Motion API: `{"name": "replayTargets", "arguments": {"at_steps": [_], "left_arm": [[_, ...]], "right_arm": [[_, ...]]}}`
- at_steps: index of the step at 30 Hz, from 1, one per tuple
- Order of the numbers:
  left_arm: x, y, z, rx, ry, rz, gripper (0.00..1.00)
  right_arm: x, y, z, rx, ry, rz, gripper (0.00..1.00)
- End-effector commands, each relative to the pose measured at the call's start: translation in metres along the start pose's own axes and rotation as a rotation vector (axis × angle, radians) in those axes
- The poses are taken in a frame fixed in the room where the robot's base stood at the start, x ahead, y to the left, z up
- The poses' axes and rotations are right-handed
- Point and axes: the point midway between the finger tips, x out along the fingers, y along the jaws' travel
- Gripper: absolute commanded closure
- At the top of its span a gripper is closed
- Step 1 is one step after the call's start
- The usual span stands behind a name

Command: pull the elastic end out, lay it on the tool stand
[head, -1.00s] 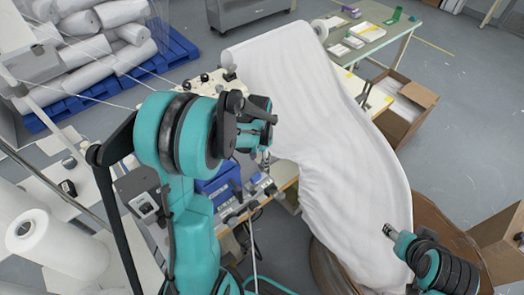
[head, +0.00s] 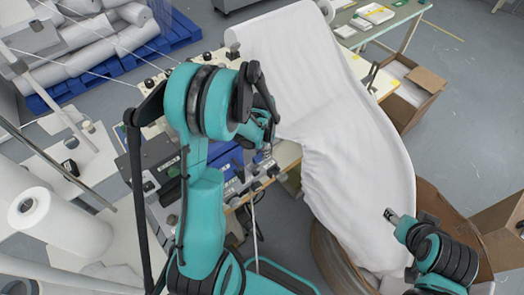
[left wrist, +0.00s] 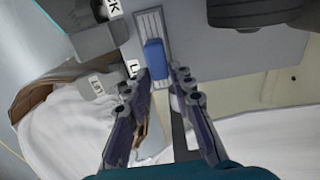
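My left gripper (head: 264,150) is over the machine bench, partly hidden behind my own wrist. In the left wrist view its two dark fingers (left wrist: 155,75) are apart, with nothing seen held between them. A blue block (left wrist: 155,58) on a pale slotted plate lies beyond the fingertips. A thin white strand (head: 254,222), which may be the elastic, hangs below the bench edge beneath the left gripper. I cannot make out the elastic end or pick out the tool stand.
Wrapped rolls lie on a blue pallet (head: 180,28). Thin threads cross the upper left.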

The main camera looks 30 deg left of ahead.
Motion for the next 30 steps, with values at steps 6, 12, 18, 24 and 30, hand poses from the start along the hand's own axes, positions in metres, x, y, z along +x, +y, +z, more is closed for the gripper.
{"name": "replayTargets", "arguments": {"at_steps": [6,12,18,24,30], "left_arm": [[0.000,0.000,0.000,0.000,0.000,0.000,0.90],[-0.001,0.000,0.000,0.000,0.000,0.000,1.00],[-0.006,0.000,0.000,0.000,0.000,0.000,1.00],[-0.015,0.000,0.000,0.000,0.000,-0.001,1.00],[-0.024,-0.001,0.000,-0.001,0.000,-0.001,1.00]], "right_arm": [[0.000,0.000,0.000,0.000,0.000,0.000,0.50],[0.000,0.000,0.000,0.000,0.000,0.000,0.50],[-0.003,0.000,-0.002,0.000,0.000,0.000,0.50],[-0.008,0.000,-0.006,0.000,0.000,0.000,0.50],[-0.012,0.000,-0.009,0.000,0.000,0.000,0.50]]}}
